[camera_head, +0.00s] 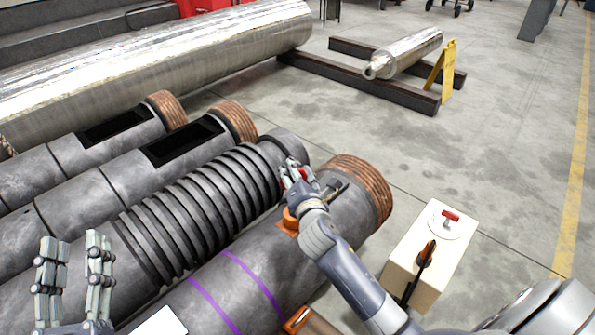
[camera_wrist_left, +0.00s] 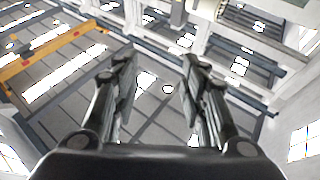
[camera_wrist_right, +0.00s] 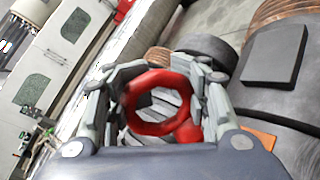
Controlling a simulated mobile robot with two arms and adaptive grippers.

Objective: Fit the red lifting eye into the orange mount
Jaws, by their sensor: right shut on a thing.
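The red lifting eye (camera_wrist_right: 158,79) is a thick red ring in the right wrist view, held between the fingers of my right gripper (camera_wrist_right: 158,92). In the head view my right gripper (camera_head: 294,172) is above the dark barrels, and only bits of red show between its fingers. An orange mount (camera_head: 290,222) sits on the nearest barrel, partly hidden by my right wrist. An orange patch (camera_wrist_right: 262,138) shows at the right of the right wrist view, below the gripper. My left gripper (camera_head: 72,262) is open and empty at the lower left; its fingers stand apart in the left wrist view (camera_wrist_left: 160,85).
A ribbed dark barrel (camera_head: 200,205) lies beside the nearest barrel (camera_head: 225,285), which has purple bands and a copper-coloured end. A cream box (camera_head: 432,250) with a red handle stands at the right. A yellow stand (camera_head: 441,70) is farther back. Grey floor between is clear.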

